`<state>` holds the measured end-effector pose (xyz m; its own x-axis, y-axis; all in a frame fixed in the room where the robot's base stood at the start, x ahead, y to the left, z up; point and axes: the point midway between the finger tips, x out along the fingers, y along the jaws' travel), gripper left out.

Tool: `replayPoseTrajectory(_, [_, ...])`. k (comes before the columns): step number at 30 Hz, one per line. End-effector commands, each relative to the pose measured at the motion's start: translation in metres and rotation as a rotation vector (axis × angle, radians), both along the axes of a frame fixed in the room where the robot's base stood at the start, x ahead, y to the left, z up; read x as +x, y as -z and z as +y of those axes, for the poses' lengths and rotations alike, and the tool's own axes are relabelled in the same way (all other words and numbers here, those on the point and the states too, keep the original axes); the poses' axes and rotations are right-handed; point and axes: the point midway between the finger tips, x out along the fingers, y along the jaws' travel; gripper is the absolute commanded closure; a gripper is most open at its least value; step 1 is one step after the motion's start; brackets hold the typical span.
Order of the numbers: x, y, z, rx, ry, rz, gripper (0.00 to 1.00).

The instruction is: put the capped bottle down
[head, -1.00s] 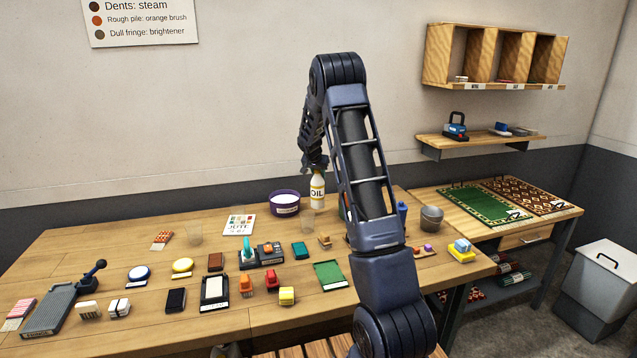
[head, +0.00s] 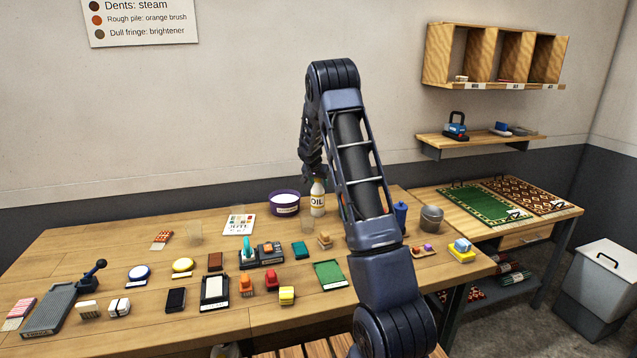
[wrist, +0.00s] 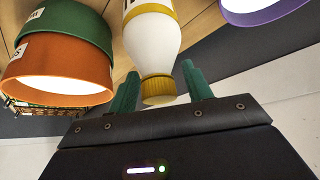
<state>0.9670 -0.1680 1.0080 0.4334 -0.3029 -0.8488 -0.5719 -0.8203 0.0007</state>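The capped bottle (head: 317,202) is white with a yellow band and an "OIL" label. In the head view it stands upright at the back of the wooden table, just right of a purple tub (head: 285,209). The wrist view shows the bottle (wrist: 152,42) with its gold cap toward me. My gripper (wrist: 161,86) is open, with its two green fingers on either side of the cap and a narrow gap showing at each side. In the head view my gripper is at the bottle's top, partly hidden by my arm.
In the wrist view, an orange tub (wrist: 58,72) and a green tub (wrist: 66,27) sit close on one side of the bottle, and the purple tub (wrist: 248,9) on the other. A grey bucket (head: 431,219) is farther right. Brushes, pads and blocks crowd the table's front.

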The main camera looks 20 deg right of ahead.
Motion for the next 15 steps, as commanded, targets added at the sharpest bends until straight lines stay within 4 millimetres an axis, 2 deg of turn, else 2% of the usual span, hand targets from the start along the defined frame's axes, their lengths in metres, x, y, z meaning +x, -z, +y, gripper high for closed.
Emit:
replayPoseTrajectory(8, [-0.001, -0.007, 0.002, 0.001, -0.001, -0.002, 0.50])
replayPoseTrajectory(15, [-0.017, -0.039, 0.013, 0.001, -0.001, -0.004, 0.50])
